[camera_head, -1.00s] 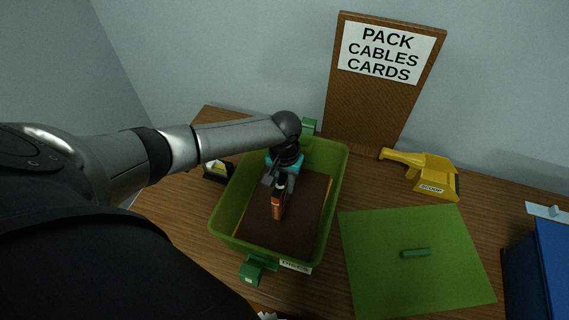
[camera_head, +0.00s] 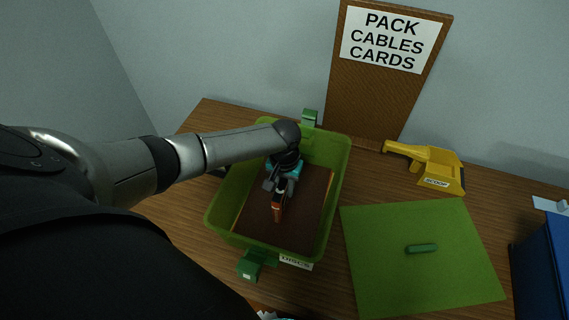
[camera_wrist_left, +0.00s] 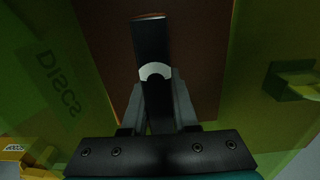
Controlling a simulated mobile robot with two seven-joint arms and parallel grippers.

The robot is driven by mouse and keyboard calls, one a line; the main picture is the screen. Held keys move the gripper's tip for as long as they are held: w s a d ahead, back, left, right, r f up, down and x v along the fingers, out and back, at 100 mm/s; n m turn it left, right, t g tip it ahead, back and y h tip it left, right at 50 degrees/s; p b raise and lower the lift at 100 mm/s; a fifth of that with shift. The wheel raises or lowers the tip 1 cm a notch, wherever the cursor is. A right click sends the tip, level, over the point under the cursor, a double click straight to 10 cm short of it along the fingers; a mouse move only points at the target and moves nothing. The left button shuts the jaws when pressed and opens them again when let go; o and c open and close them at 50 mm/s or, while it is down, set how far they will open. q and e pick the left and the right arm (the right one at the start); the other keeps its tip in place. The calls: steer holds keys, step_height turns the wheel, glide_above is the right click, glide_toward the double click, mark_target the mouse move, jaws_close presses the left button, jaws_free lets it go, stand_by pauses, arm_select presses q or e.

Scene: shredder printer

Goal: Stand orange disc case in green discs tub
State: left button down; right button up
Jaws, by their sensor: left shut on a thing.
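The green discs tub (camera_head: 222,216) stands on the wooden table, with a "DISCS" label (camera_head: 296,262) on its front. A brown surface (camera_head: 256,217) fills most of its inside. My left gripper (camera_head: 280,192) is inside the tub and shut on the orange disc case (camera_head: 278,210). The case is held on edge, its lower end close to the brown surface; I cannot tell if it touches. In the left wrist view the case (camera_wrist_left: 152,45) shows as a dark narrow edge with a pale round patch, between the fingers (camera_wrist_left: 157,105). My right gripper is not in view.
A green lid with a handle (camera_head: 421,249) lies flat to the right of the tub. A yellow scoop (camera_head: 428,166) lies behind it. A blue box (camera_head: 543,262) stands at the right edge. A brown board with a "PACK CABLES CARDS" sign (camera_head: 392,38) leans at the back wall.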

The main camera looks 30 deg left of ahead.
mark_target(285, 180)
arm_select(q)
steer(key=c, duration=0.6)
jaws_free()
step_height(285, 180, up, 8)
steer(key=p, duration=0.9)
steer(key=shift+r, duration=0.1)
steer(key=shift+d, duration=0.1)
